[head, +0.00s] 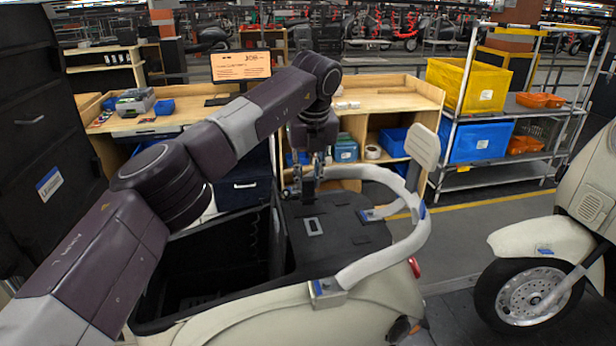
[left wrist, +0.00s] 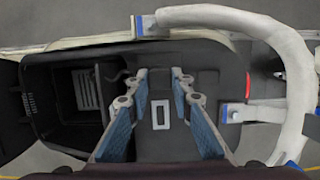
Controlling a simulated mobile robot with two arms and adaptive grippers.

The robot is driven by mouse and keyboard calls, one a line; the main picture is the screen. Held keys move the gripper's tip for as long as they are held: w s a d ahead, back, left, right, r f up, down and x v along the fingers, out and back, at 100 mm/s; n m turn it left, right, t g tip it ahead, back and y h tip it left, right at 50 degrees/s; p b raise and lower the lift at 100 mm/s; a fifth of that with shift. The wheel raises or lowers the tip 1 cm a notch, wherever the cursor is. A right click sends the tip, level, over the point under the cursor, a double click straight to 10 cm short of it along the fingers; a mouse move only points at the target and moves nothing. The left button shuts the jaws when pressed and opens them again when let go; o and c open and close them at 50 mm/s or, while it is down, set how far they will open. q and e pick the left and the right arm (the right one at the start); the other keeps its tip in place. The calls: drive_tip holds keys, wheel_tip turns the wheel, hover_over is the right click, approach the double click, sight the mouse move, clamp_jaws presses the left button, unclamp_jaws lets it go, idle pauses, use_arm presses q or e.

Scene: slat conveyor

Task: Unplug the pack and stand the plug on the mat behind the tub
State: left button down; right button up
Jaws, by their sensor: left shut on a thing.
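My left gripper (head: 308,182) is above the dark deck at the back of the cream scooter. In the left wrist view its two blue-padded fingers (left wrist: 160,80) point away from the camera, shut on a dark thing, apparently the plug (head: 308,193), which blends into the black background. The black tub (head: 188,290) is open, to the left of the gripper. The pack is not clearly distinguishable in its dark inside. The dark mat (head: 350,235) lies behind the tub and bears a pale rectangular frame (head: 314,227). The plug appears above the mat. My right gripper is out of view.
A pale grab rail (head: 405,245) with a backrest (head: 425,146) curves around the deck's right side. Another scooter's wheel (head: 520,295) stands at right. Wooden benches and a trolley with a yellow crate (head: 468,86) and blue crate (head: 480,142) stand behind.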

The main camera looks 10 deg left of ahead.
use_arm(q)
drive_tip(key=shift+f, duration=0.4)
drive_tip(key=c, duration=1.6)
unclamp_jaws()
drive_tip(key=v, duration=1.2)
drive_tip(key=shift+d, duration=0.1)
